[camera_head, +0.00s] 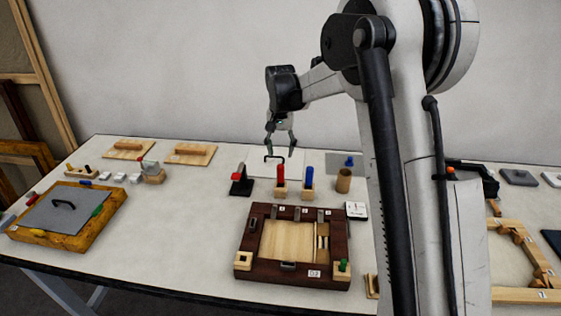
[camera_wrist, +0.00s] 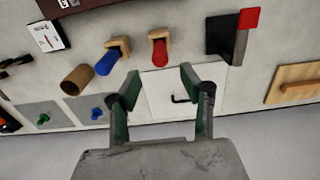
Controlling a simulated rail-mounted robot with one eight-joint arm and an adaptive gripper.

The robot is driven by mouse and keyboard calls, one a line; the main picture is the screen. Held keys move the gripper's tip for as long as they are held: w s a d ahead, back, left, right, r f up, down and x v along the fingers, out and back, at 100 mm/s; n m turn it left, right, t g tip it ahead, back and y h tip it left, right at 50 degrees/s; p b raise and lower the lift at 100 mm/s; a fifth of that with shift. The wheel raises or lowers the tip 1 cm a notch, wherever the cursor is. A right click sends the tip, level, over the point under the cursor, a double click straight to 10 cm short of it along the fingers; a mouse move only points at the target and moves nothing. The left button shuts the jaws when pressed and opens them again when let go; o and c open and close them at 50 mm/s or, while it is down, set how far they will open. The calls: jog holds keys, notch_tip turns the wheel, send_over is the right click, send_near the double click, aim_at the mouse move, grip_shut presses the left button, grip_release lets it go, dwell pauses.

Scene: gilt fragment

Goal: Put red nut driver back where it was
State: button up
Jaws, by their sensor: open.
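The red nut driver (camera_head: 281,176) stands with its red handle upward in a small wooden holder (camera_head: 281,192) behind the dark-framed box. In the wrist view the red handle (camera_wrist: 160,56) and its wooden holder (camera_wrist: 158,34) show beyond the fingertips. My gripper (camera_head: 280,148) hangs above and behind the red driver, fingers pointing down. In the wrist view my gripper (camera_wrist: 160,82) is open, with nothing between its fingers and clear of the handle. The driver's lower end is hidden in the holder.
A blue-handled driver (camera_head: 309,175) stands in a holder just right of the red one, with a brown cup (camera_head: 343,181) beyond. A black stand (camera_head: 241,184) is at left. A black hex key (camera_wrist: 182,98) lies on a white sheet (camera_wrist: 165,105). The dark-framed box (camera_head: 255,278) is in front.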

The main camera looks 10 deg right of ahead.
jog(key=shift+s+r, duration=0.15)
jog(key=shift+r, duration=0.45)
jog(key=s+r+n+t, duration=0.2)
jog(key=s+r+t, duration=0.1)
jog(key=s+r, duration=1.15)
jog(key=s+f+n+t, duration=0.1)
jog(key=s+f+t, duration=0.1)
jog(key=s, duration=1)
jog(key=s+f+n+t, duration=0.1)
jog(key=s+f+t, duration=0.1)
jog(key=s, duration=1)
jog(key=shift+f, duration=0.45)
notch_tip(320, 180, down, 7)
jog(key=b, duration=0.7)
